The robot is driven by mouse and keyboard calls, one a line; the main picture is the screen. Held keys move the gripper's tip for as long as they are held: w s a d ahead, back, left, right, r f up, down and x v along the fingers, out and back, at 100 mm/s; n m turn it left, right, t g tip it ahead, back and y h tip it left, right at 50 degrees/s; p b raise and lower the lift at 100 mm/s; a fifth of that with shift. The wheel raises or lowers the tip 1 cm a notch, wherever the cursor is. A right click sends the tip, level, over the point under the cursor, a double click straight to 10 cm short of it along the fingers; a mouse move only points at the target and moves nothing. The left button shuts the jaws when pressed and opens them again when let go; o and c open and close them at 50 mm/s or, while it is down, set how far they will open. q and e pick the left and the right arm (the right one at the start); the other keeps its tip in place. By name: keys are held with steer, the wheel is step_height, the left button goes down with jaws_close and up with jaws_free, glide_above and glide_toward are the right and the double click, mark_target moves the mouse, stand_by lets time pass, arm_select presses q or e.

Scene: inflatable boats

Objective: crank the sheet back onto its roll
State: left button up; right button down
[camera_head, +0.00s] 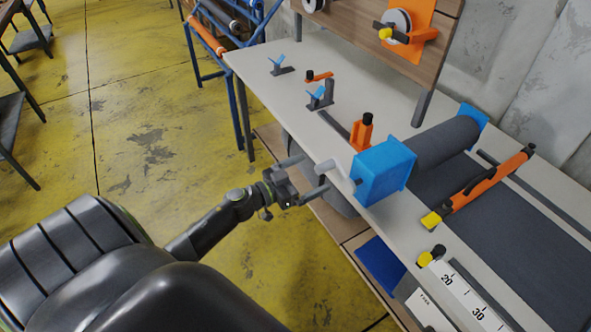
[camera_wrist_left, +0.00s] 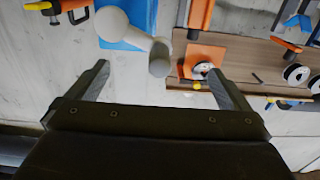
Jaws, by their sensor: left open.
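The dark grey roll (camera_head: 440,143) lies between two blue end blocks, the near one (camera_head: 384,171) closest to me. Its dark sheet (camera_head: 470,212) lies spread along the bench top. In the left wrist view the crank handle (camera_wrist_left: 160,58) shows beyond and between the fingertips (camera_wrist_left: 158,75), with no visible contact. My right gripper is out of view.
An orange bar with a yellow end (camera_head: 485,190) lies across the sheet. An orange upright clamp (camera_head: 362,132) and small blue stands are on the pale bench (camera_head: 275,88). A wooden tool board (camera_head: 365,28) rises behind. Open yellow floor is at left.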

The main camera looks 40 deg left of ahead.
mark_target(317, 170)
arm_select(q)
steer(key=p+x, duration=0.1)
steer(key=x, duration=0.2)
steer(key=shift+w+d+r, duration=0.1)
steer(key=shift+r, duration=0.05)
steer(key=shift+p+x, duration=0.35)
steer(key=shift+x, duration=0.5)
steer(key=shift+w, duration=0.2)
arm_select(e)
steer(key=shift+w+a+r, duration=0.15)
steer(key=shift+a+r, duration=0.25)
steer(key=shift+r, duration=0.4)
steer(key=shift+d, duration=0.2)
